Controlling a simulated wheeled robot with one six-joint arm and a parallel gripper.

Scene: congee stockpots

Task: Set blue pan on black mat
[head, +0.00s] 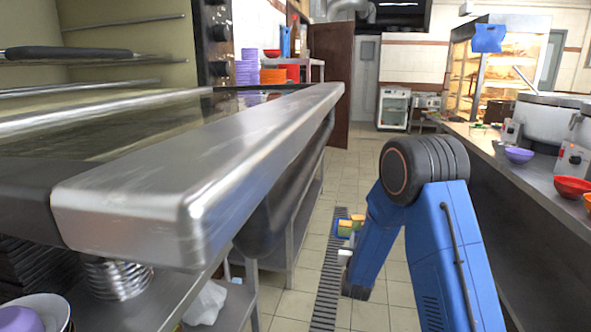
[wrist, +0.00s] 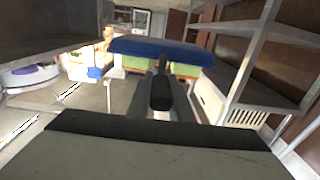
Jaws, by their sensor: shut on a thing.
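The blue pan (wrist: 150,47) shows across the upper middle of the wrist view as a wide blue band. A black handle (wrist: 160,92) runs from it toward my gripper (wrist: 162,108), which is shut on that handle. Green and yellow pieces show just below the blue band. In the head view the pan (head: 342,229) is small and partly hidden, low over the aisle beyond my blue arm, with green and yellow bits at it. My gripper (head: 345,253) is beside it, mostly hidden by the arm. I cannot make out a black mat for certain.
A steel counter edge (head: 190,160) fills the left, with a lower shelf beneath it. Another counter (head: 540,185) runs along the right, with a purple bowl (head: 519,155) and red bowl (head: 572,187). The tiled aisle (head: 350,170) between them is clear, with a drain grate.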

